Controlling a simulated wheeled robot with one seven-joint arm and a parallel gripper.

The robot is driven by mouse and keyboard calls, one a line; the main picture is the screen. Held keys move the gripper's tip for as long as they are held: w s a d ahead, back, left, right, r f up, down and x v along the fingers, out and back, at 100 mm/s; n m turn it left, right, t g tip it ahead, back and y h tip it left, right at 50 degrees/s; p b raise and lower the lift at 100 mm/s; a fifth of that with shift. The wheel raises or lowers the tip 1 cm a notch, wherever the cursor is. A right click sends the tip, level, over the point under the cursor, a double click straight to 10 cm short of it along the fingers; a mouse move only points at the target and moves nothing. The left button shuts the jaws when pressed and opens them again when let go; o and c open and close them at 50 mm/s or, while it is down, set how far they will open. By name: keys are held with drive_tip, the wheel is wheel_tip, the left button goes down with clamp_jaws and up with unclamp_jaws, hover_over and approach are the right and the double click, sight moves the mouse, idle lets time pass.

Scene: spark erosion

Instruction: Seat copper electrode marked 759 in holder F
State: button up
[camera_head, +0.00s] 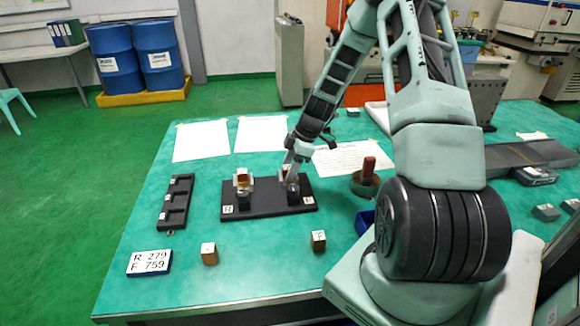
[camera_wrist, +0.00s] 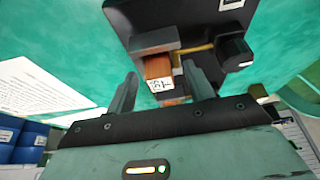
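A black base plate (camera_head: 268,208) on the green table carries two holders. The right holder (camera_head: 293,192), beside a small white label, is holder F by its place, though its letter is too small to read. My gripper (camera_head: 291,170) is over it. In the wrist view, a copper electrode (camera_wrist: 158,68) with a partly legible white label sits between the holder's grey jaws (camera_wrist: 155,46). My gripper (camera_wrist: 162,90) is open, its fingers on either side of the electrode with visible gaps. The left holder (camera_head: 243,198) also has a copper-coloured block (camera_head: 242,175) in it.
A card (camera_head: 149,262) shows two lines ending in 279 and 759. Two labelled blocks stand in front, one left (camera_head: 209,254) and one right (camera_head: 319,242). A black slotted rack (camera_head: 176,203) lies left. A pot with a red-brown handle (camera_head: 369,168) and a blue bin (camera_head: 364,223) stand right.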

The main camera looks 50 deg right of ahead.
drive_tip(key=b+v, duration=0.1)
drive_tip(key=v, duration=1.6)
drive_tip(key=shift+r, duration=0.2)
